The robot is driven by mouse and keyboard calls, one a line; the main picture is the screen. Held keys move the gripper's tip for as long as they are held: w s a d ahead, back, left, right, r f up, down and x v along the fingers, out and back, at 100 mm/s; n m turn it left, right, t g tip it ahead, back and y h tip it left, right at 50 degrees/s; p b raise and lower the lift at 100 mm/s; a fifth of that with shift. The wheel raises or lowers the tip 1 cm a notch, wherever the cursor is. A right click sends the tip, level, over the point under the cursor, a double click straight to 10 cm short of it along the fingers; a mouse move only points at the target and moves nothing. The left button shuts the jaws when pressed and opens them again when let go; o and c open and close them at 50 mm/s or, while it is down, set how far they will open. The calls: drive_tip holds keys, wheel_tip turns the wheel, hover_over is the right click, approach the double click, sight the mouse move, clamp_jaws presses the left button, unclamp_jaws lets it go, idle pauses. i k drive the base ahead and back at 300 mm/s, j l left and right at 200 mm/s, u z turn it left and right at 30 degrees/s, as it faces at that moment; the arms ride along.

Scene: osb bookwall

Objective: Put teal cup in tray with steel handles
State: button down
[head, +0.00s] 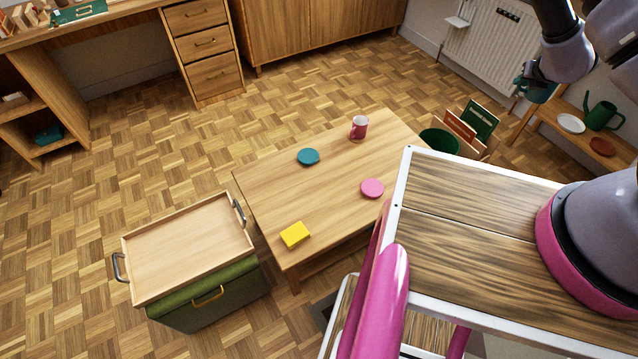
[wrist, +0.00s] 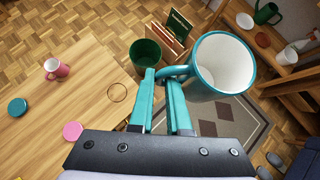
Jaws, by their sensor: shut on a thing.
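The teal cup (wrist: 205,84) has a white inside and hangs from my gripper (wrist: 162,78). The teal fingers are shut on its handle in the wrist view, with the cup's body to the right of the fingers. In the head view the teal cup (head: 541,92) is small at the upper right, partly hidden by my wrist. The light wood tray (head: 188,247) with dark steel handles lies at the lower left, empty, on top of a green box seat (head: 215,300). My gripper is far to the right of the tray, beyond the low table.
The low wooden table (head: 330,187) stands between, with a pink mug (head: 359,128), a teal disc (head: 308,157), a pink disc (head: 372,188) and a yellow block (head: 294,234). A green bin (head: 440,141), a book crate and a shelf with a green watering can (head: 603,116) are at right.

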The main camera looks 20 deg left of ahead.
sight(185, 249)
drive_tip(key=k+j, duration=0.3)
drive_tip(key=j, duration=0.15)
drive_tip(key=k+j, duration=0.6)
drive_tip(key=j, duration=0.25)
drive_tip(key=k+j, duration=0.3)
drive_tip(key=j, duration=0.15)
drive_tip(key=k+j, duration=0.25)
drive_tip(key=j, duration=0.2)
